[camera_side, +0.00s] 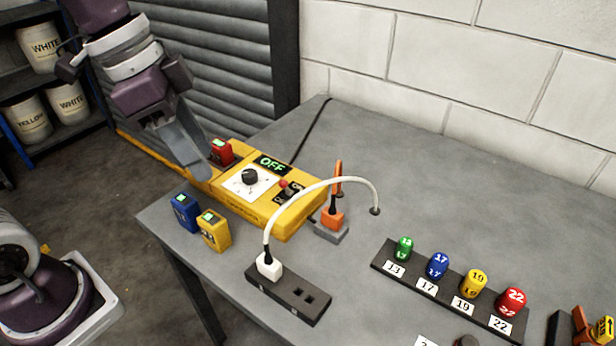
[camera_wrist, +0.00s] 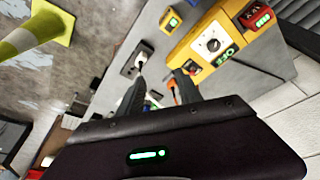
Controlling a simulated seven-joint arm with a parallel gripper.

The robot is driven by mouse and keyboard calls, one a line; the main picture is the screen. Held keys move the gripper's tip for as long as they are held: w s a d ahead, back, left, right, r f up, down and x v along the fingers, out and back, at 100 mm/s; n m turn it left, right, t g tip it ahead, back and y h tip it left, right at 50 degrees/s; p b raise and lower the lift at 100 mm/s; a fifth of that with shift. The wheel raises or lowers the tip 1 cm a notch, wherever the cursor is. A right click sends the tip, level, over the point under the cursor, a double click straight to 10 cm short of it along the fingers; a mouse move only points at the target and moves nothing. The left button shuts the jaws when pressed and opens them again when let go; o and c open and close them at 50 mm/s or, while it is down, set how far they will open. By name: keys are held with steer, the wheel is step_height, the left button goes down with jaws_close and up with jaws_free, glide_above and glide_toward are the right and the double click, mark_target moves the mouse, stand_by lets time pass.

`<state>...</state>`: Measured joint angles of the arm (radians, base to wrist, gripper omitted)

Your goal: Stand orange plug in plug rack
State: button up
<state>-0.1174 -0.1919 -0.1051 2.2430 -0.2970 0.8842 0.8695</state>
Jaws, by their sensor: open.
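The orange plug (camera_side: 332,217) stands upright on a small grey block (camera_side: 331,233) beside the yellow control box in the side view. A taller orange piece (camera_side: 337,177) rises just behind it. In front is a dark block (camera_side: 311,309) with square sockets; a white plug (camera_side: 268,266) is in its left end and the right-hand sockets are empty. I cannot tell whether the grey block or the dark one is the plug rack. My gripper (camera_side: 203,171) is open and empty, above the control box's left end. In the wrist view its fingers (camera_wrist: 157,78) are apart; one partly hides an orange item (camera_wrist: 176,96).
Blue (camera_side: 184,213) and yellow (camera_side: 212,230) boxes stand at the table's left edge. A dark rack (camera_side: 445,303) holds numbered coloured knobs at right. The back right tabletop is clear.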

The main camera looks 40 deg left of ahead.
steer(key=w+d+f+m+g+h, duration=0.25)
steer(key=w+f+m, duration=0.3)
steer(key=w, duration=0.45)
steer(key=m+h, duration=0.3)
steer(key=m, duration=0.2)
glide_toward(326, 209)
steer(key=shift+d+f+n, duration=0.1)
steer(key=shift+n, duration=0.15)
steer(key=x, duration=0.9)
steer(key=shift+d+f, duration=0.25)
steer(key=shift+f, duration=0.05)
jaws_close()
